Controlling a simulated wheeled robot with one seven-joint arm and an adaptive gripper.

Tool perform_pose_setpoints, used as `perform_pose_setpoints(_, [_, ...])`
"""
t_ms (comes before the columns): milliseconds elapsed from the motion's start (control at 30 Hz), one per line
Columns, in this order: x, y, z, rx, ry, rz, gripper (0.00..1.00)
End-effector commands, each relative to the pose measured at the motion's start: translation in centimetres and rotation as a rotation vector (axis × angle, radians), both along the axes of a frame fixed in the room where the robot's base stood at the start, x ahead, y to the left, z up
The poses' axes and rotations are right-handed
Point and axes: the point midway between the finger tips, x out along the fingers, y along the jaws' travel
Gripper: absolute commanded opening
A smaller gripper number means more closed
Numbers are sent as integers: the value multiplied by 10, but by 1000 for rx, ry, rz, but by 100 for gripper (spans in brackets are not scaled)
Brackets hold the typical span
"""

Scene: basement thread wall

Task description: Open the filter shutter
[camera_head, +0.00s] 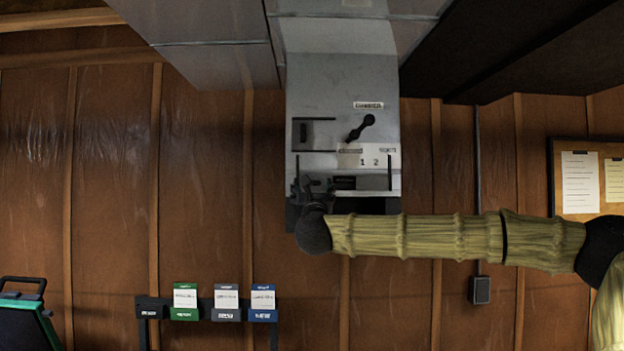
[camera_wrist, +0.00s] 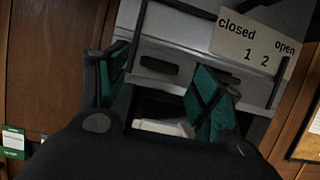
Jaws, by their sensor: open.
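The grey metal filter unit (camera_head: 342,85) hangs at the middle of the head view. Its lower front has a pale panel with a dark handle slot (camera_head: 345,183), between dark vertical rails; I take this panel for the shutter. The panel also shows in the wrist view (camera_wrist: 180,52), with a dark gap and a white piece below it. A label (camera_wrist: 255,38) reads "closed", "open", "1 2". My gripper (camera_head: 314,188) is at the unit's lower left. In the wrist view its teal-padded fingers (camera_wrist: 163,80) are apart, in front of the handle slot, with nothing held. Contact cannot be told.
A black lever (camera_head: 361,127) sits above the label. Green, grey and blue card holders (camera_head: 226,303) are on the wall below left. A notice board (camera_head: 583,180) hangs at right. A dark overhead box (camera_head: 510,45) is at upper right. My arm crosses below the unit.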

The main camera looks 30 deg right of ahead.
Motion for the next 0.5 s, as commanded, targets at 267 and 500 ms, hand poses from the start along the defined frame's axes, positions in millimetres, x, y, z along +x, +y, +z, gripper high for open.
perform_pose_setpoints(267, [20, -12, 11, -1, 0, 0, 66])
perform_pose_setpoints(500, [23, -14, 10, -1, 1, 1, 66])
